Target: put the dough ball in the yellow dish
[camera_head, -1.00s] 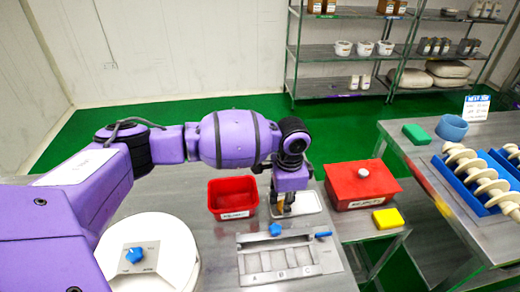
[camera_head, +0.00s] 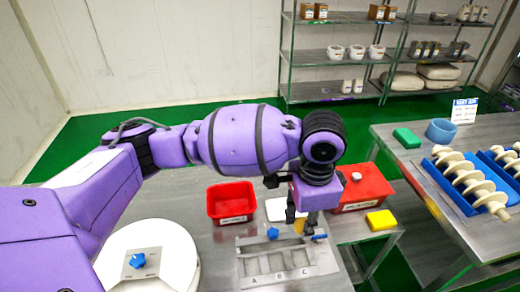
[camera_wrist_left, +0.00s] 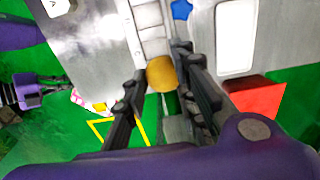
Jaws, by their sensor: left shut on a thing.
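The dough ball (camera_wrist_left: 160,73) is tan-yellow and sits between the black fingers of my left gripper (camera_wrist_left: 165,85) in the left wrist view. In the head view the ball (camera_head: 299,227) shows partly beside the fingers, and the left gripper (camera_head: 306,226) points down near the right end of a metal panel. A flat yellow rectangular item (camera_head: 381,220) lies to the right of the gripper, on the table's right side; I cannot tell that it is a dish.
A metal panel (camera_head: 244,266) with compartments marked A, B and C lies below the gripper. A red bin (camera_head: 231,196), a white tray (camera_head: 277,206) and a red lidded box (camera_head: 368,184) stand behind it. A floor gap separates the right table (camera_head: 440,205).

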